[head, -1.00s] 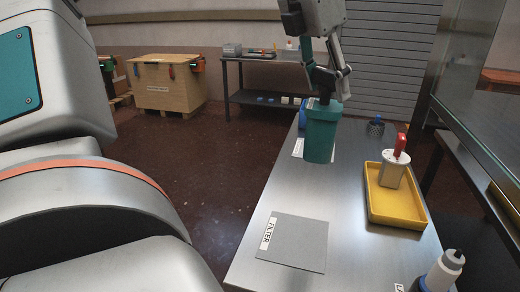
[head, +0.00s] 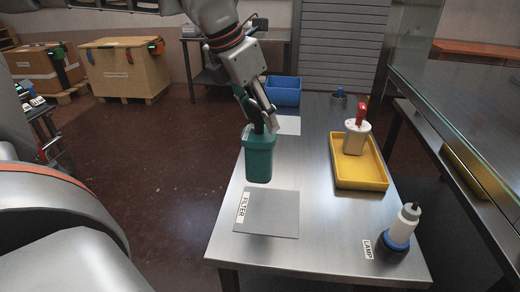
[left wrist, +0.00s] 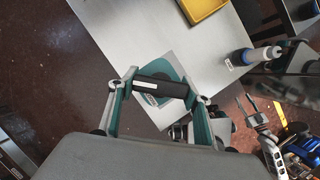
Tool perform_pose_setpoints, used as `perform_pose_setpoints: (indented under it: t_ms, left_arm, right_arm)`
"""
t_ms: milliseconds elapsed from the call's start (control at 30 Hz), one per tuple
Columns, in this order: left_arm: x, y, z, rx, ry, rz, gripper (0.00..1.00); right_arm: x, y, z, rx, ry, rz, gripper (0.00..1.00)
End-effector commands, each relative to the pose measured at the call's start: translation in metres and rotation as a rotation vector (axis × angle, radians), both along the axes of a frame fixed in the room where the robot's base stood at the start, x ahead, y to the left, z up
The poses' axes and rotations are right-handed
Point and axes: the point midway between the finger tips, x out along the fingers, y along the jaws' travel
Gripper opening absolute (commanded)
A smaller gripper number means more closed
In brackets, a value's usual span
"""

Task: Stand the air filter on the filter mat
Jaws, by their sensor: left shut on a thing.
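The air filter is a teal, tapered canister (head: 258,160) with a black handle (left wrist: 160,87) on top. My left gripper (head: 264,124) is shut on this handle, one finger at each end in the left wrist view (left wrist: 160,90). The filter hangs about upright, its base appearing just above the table near the mat's far edge; the exact gap is unclear. The grey filter mat (head: 270,216), labelled FILTER, lies flat and bare on the table. In the left wrist view it is partly hidden under the filter. What seems my right gripper (left wrist: 248,104) shows small at lower right.
On the steel table (head: 315,180), a yellow tray (head: 360,184) holds a white item with a red top (head: 357,132). A blue bin (head: 283,92) stands at the back.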

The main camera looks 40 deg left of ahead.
Motion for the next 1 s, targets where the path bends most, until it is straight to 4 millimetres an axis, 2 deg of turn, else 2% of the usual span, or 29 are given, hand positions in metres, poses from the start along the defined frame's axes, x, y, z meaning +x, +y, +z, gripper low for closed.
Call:
perform_pose_setpoints:
  t_ms: [33,133,367,633,767,1000]
  left_arm:
    - [0.000,0.000,-0.012,-0.001,0.002,-0.002,0.00]
    - [0.000,0.000,-0.028,-0.001,0.000,0.000,0.00]
    - [0.001,0.000,-0.044,-0.001,-0.002,0.001,0.00]
    - [0.001,0.000,-0.079,0.000,0.000,0.000,0.00]
    - [0.001,0.000,-0.085,-0.001,-0.004,0.000,0.00]
    - [0.001,0.000,-0.085,0.000,-0.005,0.000,0.00]
  right_arm:
    - [0.001,0.000,0.000,0.000,-0.002,0.002,0.40]
    - [0.003,0.000,0.003,0.000,-0.010,0.005,0.40]
    - [0.008,0.001,0.007,0.000,-0.021,0.009,0.40]
    - [0.006,0.002,0.002,0.001,-0.015,0.010,0.40]
    - [0.007,0.003,0.003,0.002,-0.017,0.010,0.40]
    - [0.007,0.004,0.005,0.007,-0.019,0.007,0.40]
